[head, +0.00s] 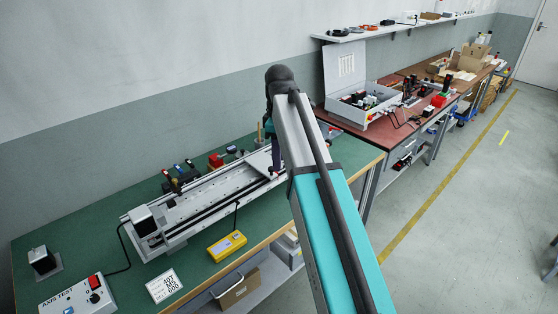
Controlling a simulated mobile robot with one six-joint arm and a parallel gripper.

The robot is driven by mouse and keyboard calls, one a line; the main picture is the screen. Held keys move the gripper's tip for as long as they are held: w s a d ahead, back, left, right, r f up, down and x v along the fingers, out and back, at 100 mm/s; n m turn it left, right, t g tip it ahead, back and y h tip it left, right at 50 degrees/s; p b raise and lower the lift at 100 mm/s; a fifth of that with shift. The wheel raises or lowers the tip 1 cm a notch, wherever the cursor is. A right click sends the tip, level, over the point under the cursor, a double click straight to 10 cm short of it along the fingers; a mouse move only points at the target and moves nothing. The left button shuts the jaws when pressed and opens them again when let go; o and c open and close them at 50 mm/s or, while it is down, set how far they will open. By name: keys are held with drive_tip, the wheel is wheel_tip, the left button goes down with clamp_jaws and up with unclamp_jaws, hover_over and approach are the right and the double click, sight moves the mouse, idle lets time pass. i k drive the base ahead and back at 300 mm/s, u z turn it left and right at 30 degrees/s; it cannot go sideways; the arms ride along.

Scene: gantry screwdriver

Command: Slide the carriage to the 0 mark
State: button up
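A long silver linear axis (205,196) lies across the green bench, running from front left to back right. A grey block with a dark front (145,222) sits at its left end. I cannot tell whether it is the carriage or a fixed end block. The axis's right end is hidden behind my arm, and no carriage can be made out clearly along the open rails. The 0 mark is too small to read. My gripper (274,168) is a small dark shape over the right part of the axis, mostly hidden by my arm. Its fingers cannot be seen clearly.
On the green bench (75,215) are a yellow handheld device (227,246), a printed card (164,286), an AXIS TEST box (78,299) and a small metal block (42,260). Several small tools stand behind the axis. A red-topped bench (345,116) adjoins at the right. Open floor lies right.

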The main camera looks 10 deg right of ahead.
sight(260, 162)
drive_tip(key=z, duration=1.35)
drive_tip(key=i, duration=0.7)
drive_tip(key=u, duration=1.7)
